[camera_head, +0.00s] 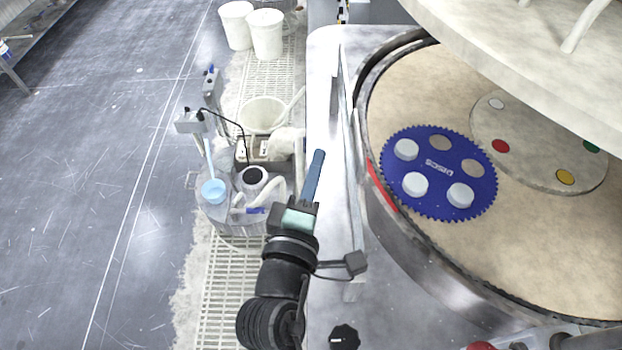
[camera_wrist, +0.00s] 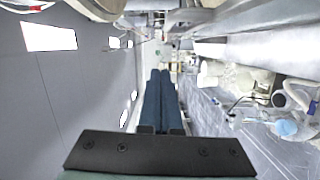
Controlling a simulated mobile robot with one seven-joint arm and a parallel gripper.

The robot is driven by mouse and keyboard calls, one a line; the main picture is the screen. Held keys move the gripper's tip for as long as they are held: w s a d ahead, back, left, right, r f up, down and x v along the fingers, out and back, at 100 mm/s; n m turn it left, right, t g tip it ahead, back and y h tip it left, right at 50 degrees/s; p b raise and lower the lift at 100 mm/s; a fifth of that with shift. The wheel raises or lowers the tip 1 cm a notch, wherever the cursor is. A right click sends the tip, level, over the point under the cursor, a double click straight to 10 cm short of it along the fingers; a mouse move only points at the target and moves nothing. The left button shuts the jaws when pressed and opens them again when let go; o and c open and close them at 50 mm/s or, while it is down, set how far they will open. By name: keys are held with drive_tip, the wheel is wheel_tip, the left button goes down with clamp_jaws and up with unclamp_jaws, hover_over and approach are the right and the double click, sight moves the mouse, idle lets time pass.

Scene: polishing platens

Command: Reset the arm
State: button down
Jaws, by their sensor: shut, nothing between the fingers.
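My arm comes up from the bottom middle of the head view. My gripper (camera_head: 319,154) has long blue fingers that point up and away, over the pale metal edge left of the round polishing machine. In the wrist view the two blue fingers (camera_wrist: 160,72) lie side by side, closed together, with nothing held between them. The fingers look clear of the machine's rim and of the equipment to the left.
A blue toothed disc (camera_head: 438,192) with several white pieces lies on the tan platen (camera_head: 560,255) at right. A cream upper plate (camera_head: 490,30) overhangs it. Buckets (camera_head: 267,34) and a drum (camera_head: 240,222) with hoses stand left. The grey floor (camera_head: 90,200) at far left is open.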

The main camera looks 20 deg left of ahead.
drive_tip(key=w+d+r+m+t+h+b, duration=0.15)
drive_tip(key=r+m, duration=0.35)
drive_tip(key=r, duration=0.5)
drive_tip(key=d+r+m+t+b, duration=0.25)
drive_tip(key=r+m, duration=0.25)
drive_tip(key=r, duration=0.5)
drive_tip(key=s+d+r+m+t+b, duration=0.1)
drive_tip(key=s+d+r+m+t, duration=0.1)
drive_tip(key=r, duration=0.7)
drive_tip(key=s+d+r+m+t, duration=0.1)
drive_tip(key=s+r+m+t, duration=0.2)
drive_tip(key=r, duration=0.6)
drive_tip(key=s+m+y, duration=0.1)
drive_tip(key=s+m, duration=0.1)
drive_tip(key=s, duration=0.1)
drive_tip(key=shift+s+d+r+t+b, duration=0.25)
drive_tip(key=shift+d+t+b, duration=0.05)
drive_tip(key=shift+d+b, duration=0.1)
